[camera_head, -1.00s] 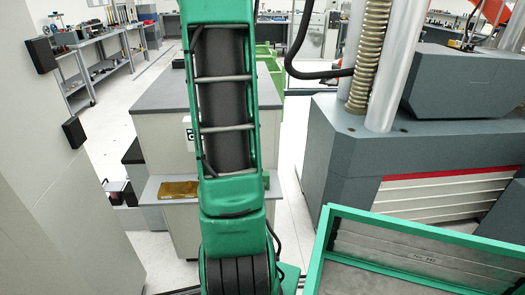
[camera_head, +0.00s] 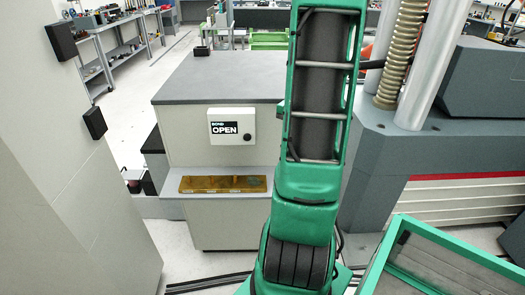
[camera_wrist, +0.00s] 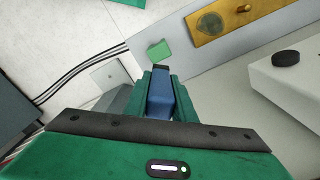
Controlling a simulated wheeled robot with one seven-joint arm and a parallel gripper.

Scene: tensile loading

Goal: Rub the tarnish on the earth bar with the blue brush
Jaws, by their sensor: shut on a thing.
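The earth bar (camera_head: 223,184) is a brass bar lying on a pale ledge on the front of the grey cabinet. A dull grey-green tarnish patch (camera_head: 257,182) is at its right end. In the wrist view part of the bar (camera_wrist: 240,17) shows at the top right, with the round tarnish patch (camera_wrist: 209,24) on it. My gripper (camera_wrist: 161,76) is shut on the blue brush (camera_wrist: 160,97), whose dark tip points up the picture. The brush is apart from the bar, to the lower left of the patch. In the head view my arm hides the gripper and brush.
A white box marked OPEN (camera_head: 231,126) with a black knob stands above the ledge (camera_head: 175,184). A small green block (camera_wrist: 160,50) shows near the brush tip. A green-rimmed tray (camera_head: 455,247) and a large grey machine (camera_head: 400,150) are at right.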

